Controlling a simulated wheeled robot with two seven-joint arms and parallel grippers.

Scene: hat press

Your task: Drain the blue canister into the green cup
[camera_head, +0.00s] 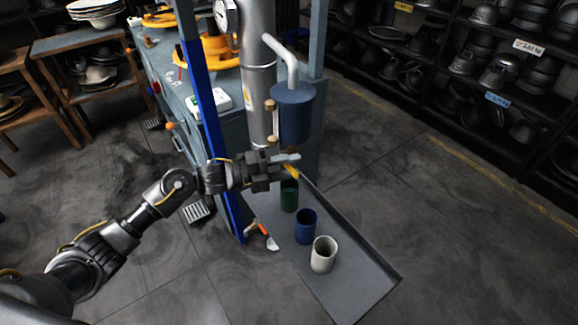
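The blue canister (294,115) hangs from a bent grey pipe beside the tall metal column, above a grey shelf (350,285). The green cup (289,196) stands upright on the shelf, below the canister. My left gripper (286,168) reaches in from the left, just under the canister and above the green cup. A small grey bar and an orange-yellow piece show at its fingertips. I cannot tell whether the fingers are closed on either. The canister's outlet is partly hidden by the gripper. My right gripper is not in view.
A blue cup (305,227) and a white cup (323,255) stand nearer on the same shelf. A blue upright bar (208,110) stands left of the column, close to my arm. Black racks of hats (500,80) are at right. Floor right of the shelf is clear.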

